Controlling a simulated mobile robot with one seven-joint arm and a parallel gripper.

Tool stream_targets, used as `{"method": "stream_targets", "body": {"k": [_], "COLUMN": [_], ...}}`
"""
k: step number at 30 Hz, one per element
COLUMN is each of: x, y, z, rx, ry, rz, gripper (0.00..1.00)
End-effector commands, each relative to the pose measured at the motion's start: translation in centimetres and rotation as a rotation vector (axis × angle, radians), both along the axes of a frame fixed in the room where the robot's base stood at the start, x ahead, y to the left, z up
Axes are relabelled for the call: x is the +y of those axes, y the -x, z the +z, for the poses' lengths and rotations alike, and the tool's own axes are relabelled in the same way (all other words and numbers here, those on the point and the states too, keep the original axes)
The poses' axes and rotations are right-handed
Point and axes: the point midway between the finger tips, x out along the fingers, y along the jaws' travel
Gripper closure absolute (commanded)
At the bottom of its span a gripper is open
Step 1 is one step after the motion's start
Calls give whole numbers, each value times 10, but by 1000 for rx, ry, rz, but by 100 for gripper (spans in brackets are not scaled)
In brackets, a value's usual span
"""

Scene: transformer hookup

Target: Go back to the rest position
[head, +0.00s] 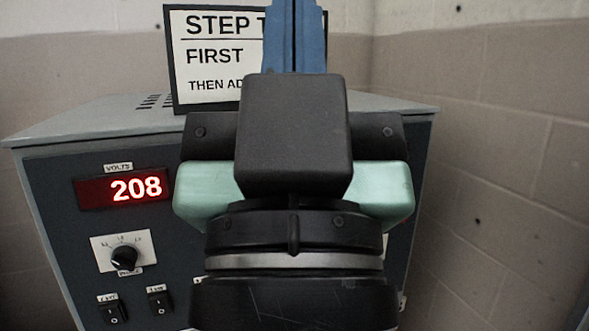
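My gripper (295,35) is in the middle of the head view, in front of a grey cabinet (90,123). Its pale green body (203,195) and black parts face me, and blue finger parts point up past the top edge. No held object shows. The cabinet has a red voltage display (125,189) reading 208, a round black knob (124,257) and two rocker switches (112,309) at the lower left. My gripper hides the middle of the cabinet's front.
A white sign (215,55) with a black border stands on the cabinet's top, partly covered by the blue fingers. It reads "STEP", "FIRST" and "THEN AD". A block wall (500,180) runs along the right, and the cabinet stands in the corner.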

Motion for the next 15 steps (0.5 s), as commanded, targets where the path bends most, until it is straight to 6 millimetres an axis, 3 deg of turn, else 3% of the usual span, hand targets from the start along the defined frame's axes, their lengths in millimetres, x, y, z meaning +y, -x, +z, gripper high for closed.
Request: {"method": "stream_targets", "body": {"k": [1, 12, 15], "x": [0, 0, 0], "y": [0, 0, 0], "z": [33, 144, 167], "rx": [0, 1, 1], "ry": [0, 0, -1], "rz": [0, 0, 1], "gripper": [100, 100, 100]}}
